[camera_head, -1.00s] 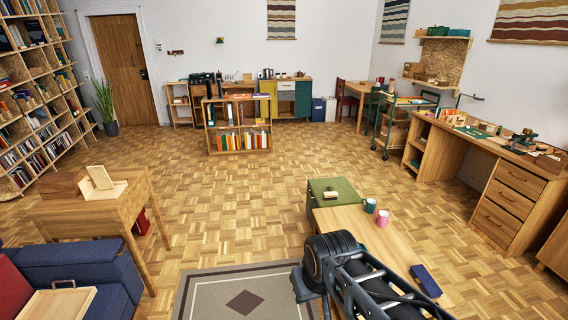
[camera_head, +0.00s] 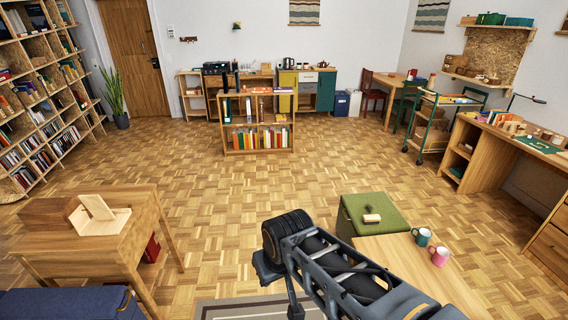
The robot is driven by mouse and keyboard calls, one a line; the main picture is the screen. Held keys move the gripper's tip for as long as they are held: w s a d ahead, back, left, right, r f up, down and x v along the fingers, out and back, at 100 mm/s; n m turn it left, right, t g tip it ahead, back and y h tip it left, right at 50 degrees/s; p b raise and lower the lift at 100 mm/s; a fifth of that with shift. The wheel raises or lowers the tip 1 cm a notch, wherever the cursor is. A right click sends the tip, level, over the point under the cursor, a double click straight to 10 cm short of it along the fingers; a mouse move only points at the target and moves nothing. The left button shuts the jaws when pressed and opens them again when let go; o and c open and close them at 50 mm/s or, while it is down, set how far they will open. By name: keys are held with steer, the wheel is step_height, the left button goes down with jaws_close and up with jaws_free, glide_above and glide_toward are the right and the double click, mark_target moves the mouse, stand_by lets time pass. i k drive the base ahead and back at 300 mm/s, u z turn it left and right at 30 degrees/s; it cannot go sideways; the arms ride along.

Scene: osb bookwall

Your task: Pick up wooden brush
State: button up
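A small wooden block-like object (camera_head: 371,217), which looks like the wooden brush, lies on top of the green box seat (camera_head: 352,206) right of centre. It is too small for me to make out its bristles. My arm reaches in from the bottom edge, and its dark end (camera_head: 268,268) is left of the green seat and apart from the brush. I cannot make out the gripper's fingers clearly. Nothing is seen held.
A low wooden table (camera_head: 400,250) adjoins the green seat, with a teal mug (camera_head: 422,237) and a pink mug (camera_head: 439,256). A wooden desk (camera_head: 75,250) stands at left. A low bookcase (camera_head: 257,140) stands ahead. The parquet floor (camera_head: 215,205) between is open.

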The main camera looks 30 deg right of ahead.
mark_target(367, 219)
steer(key=z, duration=0.15)
steer(key=i, duration=1.85)
steer(key=z, duration=1.65)
steer(key=i, duration=1.15)
steer(key=z, duration=0.9)
